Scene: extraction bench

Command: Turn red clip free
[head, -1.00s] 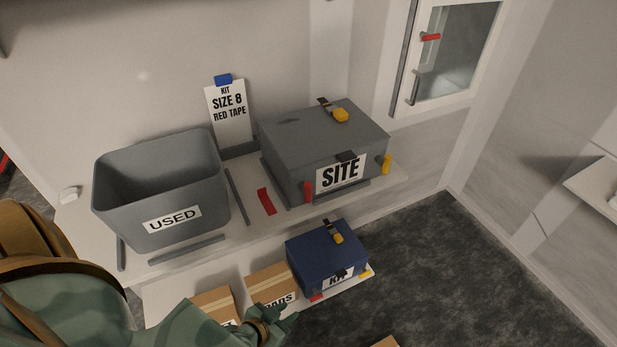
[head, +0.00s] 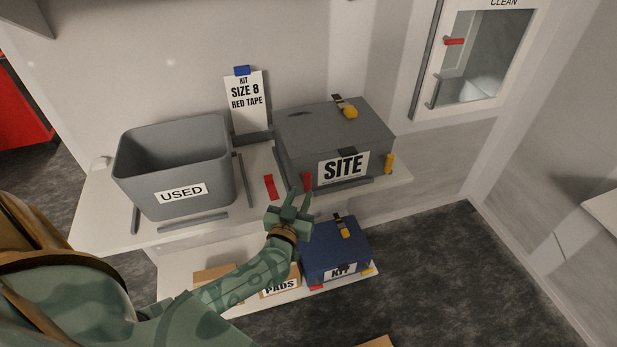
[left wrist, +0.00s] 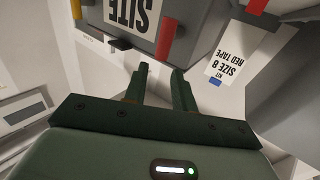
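The grey SITE box (head: 300,135) stands on the upper shelf. An upright red clip (head: 307,181) is on its front left corner, and a yellow clip (head: 388,163) is on its front right corner. In the left wrist view the red clip (left wrist: 167,40) stands just beyond the fingertips, with the yellow clip (left wrist: 76,9) farther left. My left gripper (head: 296,199) is just in front of and below the red clip. Its fingers (left wrist: 160,70) are apart with nothing between them, and I see no contact with the clip. My right gripper is in neither view.
A grey USED bin (head: 150,195) stands left on the shelf (head: 100,215). A red strip (head: 270,187) lies between bin and box. A SIZE 8 RED TAPE card (head: 246,112) stands behind. A blue KIT box (head: 335,250) and PADS carton (head: 280,284) are below.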

